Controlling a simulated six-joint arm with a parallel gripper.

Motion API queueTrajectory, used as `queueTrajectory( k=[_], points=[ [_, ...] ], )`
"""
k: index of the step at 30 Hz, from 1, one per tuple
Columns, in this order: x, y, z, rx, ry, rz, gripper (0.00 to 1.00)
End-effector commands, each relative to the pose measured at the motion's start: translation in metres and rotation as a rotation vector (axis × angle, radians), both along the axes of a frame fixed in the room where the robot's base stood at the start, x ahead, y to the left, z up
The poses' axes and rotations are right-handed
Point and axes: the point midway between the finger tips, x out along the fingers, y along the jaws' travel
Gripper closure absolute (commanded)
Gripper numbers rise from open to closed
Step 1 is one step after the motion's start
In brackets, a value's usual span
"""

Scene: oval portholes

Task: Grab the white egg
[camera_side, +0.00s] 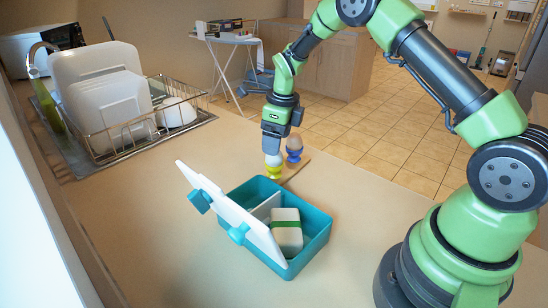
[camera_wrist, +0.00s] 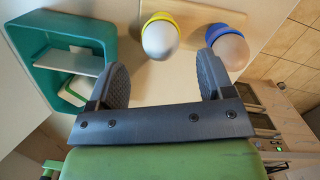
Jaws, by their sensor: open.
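The white egg (camera_wrist: 160,40) sits in a yellow egg cup (camera_wrist: 158,18) in the wrist view. In the side view the egg (camera_side: 273,159) shows just below my gripper's end, above the yellow cup (camera_side: 273,172). My gripper (camera_wrist: 165,75) is open, with its two dark fingers apart and nothing between them. The egg lies just beyond the fingertips, roughly in line with the gap. In the side view my gripper (camera_side: 272,148) points down close over the egg and hides part of it. I cannot tell whether a finger touches it.
A brown egg (camera_wrist: 230,52) in a blue cup (camera_side: 294,156) stands close beside, near my right finger in the wrist view. Both cups are on a wooden board (camera_side: 291,171). An open teal lunch box (camera_side: 318,238) stands in front. A dish rack (camera_side: 140,128) is at left.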

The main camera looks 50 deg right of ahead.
Motion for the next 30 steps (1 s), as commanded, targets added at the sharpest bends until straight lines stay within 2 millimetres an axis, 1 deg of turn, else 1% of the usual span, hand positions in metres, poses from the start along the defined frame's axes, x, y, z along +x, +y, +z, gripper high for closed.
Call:
queueTrajectory(
  k=[3,7,10,16,17,18,20,21,22,30],
  points=[
    [0.003,0.001,-0.02,0.001,0.005,0.002,0.26],
    [0.006,0.002,-0.037,0.001,0.003,0.002,0.26],
    [0.006,0.002,-0.043,0.0,0.001,0.002,0.26],
    [0.007,0.002,-0.044,0.001,0.0,0.002,0.26],
    [0.007,0.002,-0.044,0.001,0.0,0.002,0.28],
    [0.007,0.002,-0.044,0.001,0.0,0.002,0.37],
    [0.007,0.002,-0.044,0.001,0.0,0.002,0.51],
    [0.007,0.002,-0.044,0.001,0.0,0.002,0.6],
    [0.007,0.002,-0.044,0.001,0.0,0.002,0.64],
    [0.007,0.002,-0.043,0.0,0.0,0.002,0.64]
  ],
)
